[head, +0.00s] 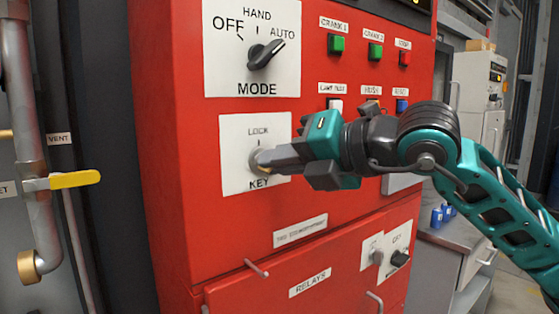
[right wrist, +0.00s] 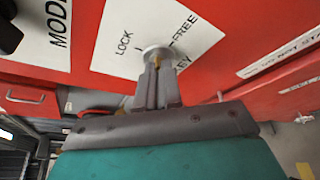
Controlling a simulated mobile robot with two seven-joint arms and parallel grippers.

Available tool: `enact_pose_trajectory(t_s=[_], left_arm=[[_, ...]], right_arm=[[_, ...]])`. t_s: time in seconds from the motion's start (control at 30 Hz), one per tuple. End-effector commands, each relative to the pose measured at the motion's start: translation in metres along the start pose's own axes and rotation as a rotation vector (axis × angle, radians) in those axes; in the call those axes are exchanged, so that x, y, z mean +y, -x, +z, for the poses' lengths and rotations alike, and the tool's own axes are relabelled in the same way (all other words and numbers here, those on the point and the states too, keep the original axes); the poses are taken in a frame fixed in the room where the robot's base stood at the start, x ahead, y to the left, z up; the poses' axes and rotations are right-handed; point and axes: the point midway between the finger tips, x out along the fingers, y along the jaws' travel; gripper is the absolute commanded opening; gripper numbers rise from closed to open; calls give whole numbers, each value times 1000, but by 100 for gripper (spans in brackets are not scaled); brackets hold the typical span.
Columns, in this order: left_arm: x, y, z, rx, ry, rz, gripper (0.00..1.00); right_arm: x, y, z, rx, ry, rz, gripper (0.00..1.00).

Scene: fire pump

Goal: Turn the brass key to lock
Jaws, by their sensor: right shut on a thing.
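The key plate (head: 238,180), white with LOCK at its top and KEY below, is on the red cabinet front in the head view. The round metal lock (head: 256,163) sits at its middle. My right gripper (head: 268,158) reaches in from the right, its fingers shut at the lock. In the right wrist view a bit of the brass key (right wrist: 157,61) shows between the fingertips, in front of the lock (right wrist: 154,51). LOCK and FREE labels show there on the plate. Most of the key is hidden by the fingers; I cannot tell which label it points to. My left gripper is not in view.
Above is the MODE selector (head: 265,54) with a black knob. Green, red, white and blue buttons are at the upper right. Below are the RELAYS door (head: 310,284) with handles and a small OFF switch (head: 399,258). A pipe with a yellow lever (head: 75,180) stands left.

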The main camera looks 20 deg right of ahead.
Motion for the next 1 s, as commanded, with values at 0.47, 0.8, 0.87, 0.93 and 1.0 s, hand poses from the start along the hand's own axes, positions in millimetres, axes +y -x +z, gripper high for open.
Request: enact_pose_trajectory(t_s=[0.47,0.8,0.87,0.93,1.0], left_arm=[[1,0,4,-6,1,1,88],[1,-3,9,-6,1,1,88],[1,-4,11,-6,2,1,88],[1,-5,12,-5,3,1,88],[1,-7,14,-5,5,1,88]], right_arm=[[1,-1,-2,5,76,-31,0],[3,-1,-3,5,323,-131,0],[3,-2,-3,5,374,-152,0],[3,-2,-4,4,431,-175,0],[3,-2,-4,5,486,-199,0]])
